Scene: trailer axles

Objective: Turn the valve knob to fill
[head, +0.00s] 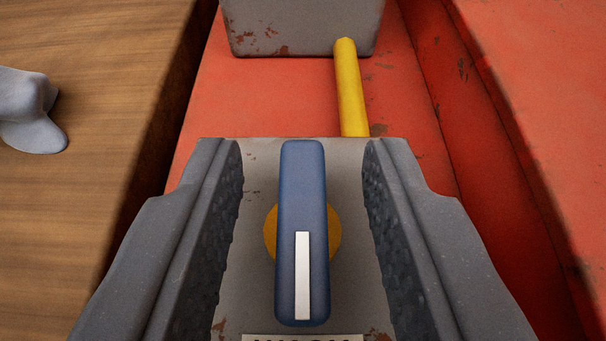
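The valve knob is a blue bar-shaped handle (302,190) with a white stripe on its lower half, the stripe end pointing toward the bottom of the picture. It sits on a round orange-yellow base (270,232) on a worn grey block (255,290). My gripper (303,165) is open, one dark textured finger on each side of the knob. A gap shows between the knob and each finger, so neither touches it. A label at the bottom edge is cut off and cannot be read.
A yellow pipe (349,90) runs from the grey block up to another grey box (302,22) at the top. Red, chipped metal (260,95) lies around them, with a raised red beam (540,70) at right. A wooden surface (90,210) with a grey object (30,108) is at left.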

